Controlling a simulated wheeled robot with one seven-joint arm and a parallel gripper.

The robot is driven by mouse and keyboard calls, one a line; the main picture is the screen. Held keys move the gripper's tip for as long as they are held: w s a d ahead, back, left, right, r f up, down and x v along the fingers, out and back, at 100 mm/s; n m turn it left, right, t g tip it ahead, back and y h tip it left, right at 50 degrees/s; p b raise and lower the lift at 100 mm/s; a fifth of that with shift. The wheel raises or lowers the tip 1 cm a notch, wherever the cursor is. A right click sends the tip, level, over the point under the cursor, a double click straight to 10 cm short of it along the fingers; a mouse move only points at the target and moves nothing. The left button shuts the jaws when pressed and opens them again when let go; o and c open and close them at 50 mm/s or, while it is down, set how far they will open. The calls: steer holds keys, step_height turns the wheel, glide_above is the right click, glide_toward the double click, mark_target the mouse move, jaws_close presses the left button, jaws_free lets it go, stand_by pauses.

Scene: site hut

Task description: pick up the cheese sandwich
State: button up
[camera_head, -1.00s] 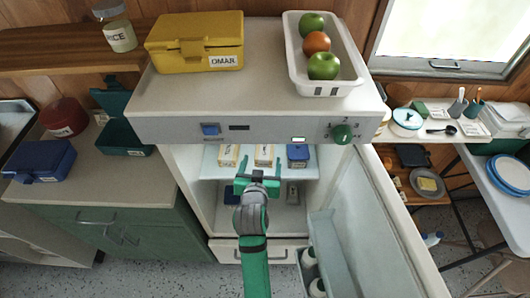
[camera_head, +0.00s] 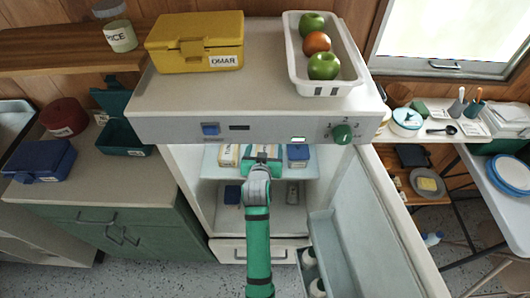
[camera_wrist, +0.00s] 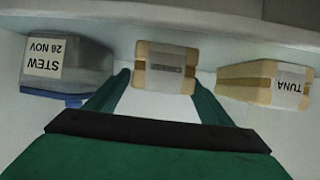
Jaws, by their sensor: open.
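In the wrist view a wrapped sandwich (camera_wrist: 166,56) with a pale label stands on the fridge shelf; its label is too blurred to read. My open gripper (camera_wrist: 160,80) has its green fingertips at either side of this sandwich's near end. A second sandwich (camera_wrist: 262,88), labelled TUNA, is to the right there. In the head view my gripper (camera_head: 262,162) is inside the fridge at the upper shelf and mostly hides the middle sandwich. The tuna sandwich (camera_head: 229,154) shows to its left.
A grey tub labelled STEW (camera_wrist: 66,62) with a blue lid stands left of the fingers in the wrist view; it is the blue box (camera_head: 298,154) in the head view. The fridge door (camera_head: 372,225) is open at right. The fridge top (camera_head: 265,95) overhangs the shelf.

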steer(key=c, duration=1.2)
steer(key=shift+r, duration=0.15)
